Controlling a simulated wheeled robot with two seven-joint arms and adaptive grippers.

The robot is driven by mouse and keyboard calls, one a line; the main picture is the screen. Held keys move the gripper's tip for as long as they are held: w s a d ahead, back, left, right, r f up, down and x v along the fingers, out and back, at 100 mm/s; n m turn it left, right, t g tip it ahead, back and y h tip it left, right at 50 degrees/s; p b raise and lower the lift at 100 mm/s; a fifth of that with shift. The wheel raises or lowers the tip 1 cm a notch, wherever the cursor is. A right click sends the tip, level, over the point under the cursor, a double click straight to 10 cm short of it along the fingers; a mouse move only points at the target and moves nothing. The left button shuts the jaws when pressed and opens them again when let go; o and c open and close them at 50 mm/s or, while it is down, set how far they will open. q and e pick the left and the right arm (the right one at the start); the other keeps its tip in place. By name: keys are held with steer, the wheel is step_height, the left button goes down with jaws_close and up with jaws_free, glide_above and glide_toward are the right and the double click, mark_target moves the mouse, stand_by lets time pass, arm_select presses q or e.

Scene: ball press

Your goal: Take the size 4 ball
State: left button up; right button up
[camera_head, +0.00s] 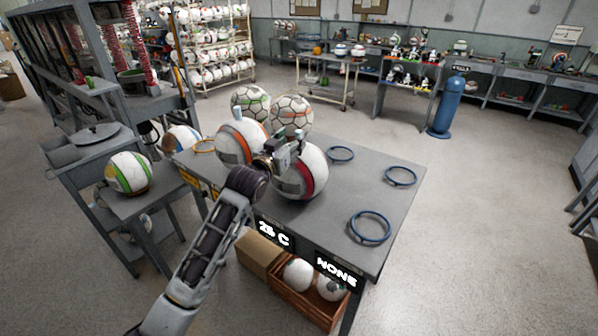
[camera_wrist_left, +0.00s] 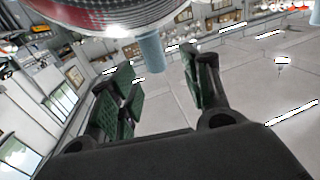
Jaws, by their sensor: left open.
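A white ball with a red band (camera_head: 308,178) sits on the grey table (camera_head: 345,220), with a small pale blue peg on top. Its red and white surface fills the top of the left wrist view (camera_wrist_left: 110,12), with a blue cylinder (camera_wrist_left: 151,50) beside it. My left gripper (camera_head: 285,152) is at this ball's upper left, open, with nothing between its fingers (camera_wrist_left: 160,88); I cannot tell whether it touches the ball. Behind stand an orange-and-white ball (camera_head: 232,148), a green-lined ball (camera_head: 250,102) and an orange-lined ball (camera_head: 291,112). I read no size marks. My right gripper is out of view.
Blue rings (camera_head: 370,227) lie on the table's right side. A green-and-yellow ball (camera_head: 128,170) rests on a side stand by the press (camera_head: 95,75). Below the table are a cardboard box (camera_head: 259,255) and a wooden crate (camera_head: 290,291) with balls. Floor at right is clear.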

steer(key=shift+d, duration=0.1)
arm_select(q)
steer(key=shift+w+d, duration=0.25)
steer(key=shift+w, duration=0.15)
steer(key=shift+w+d+p, duration=0.3)
steer(key=shift+w+d, duration=0.1)
steer(key=shift+w, duration=0.15)
steer(key=shift+w+d+f, duration=0.1)
steer(key=shift+w+d, duration=0.2)
steer(key=shift+w, duration=0.3)
steer(key=shift+x, duration=0.8)
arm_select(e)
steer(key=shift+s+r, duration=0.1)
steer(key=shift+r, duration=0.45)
arm_select(q)
steer(key=shift+c, duration=0.7)
jaws_close()
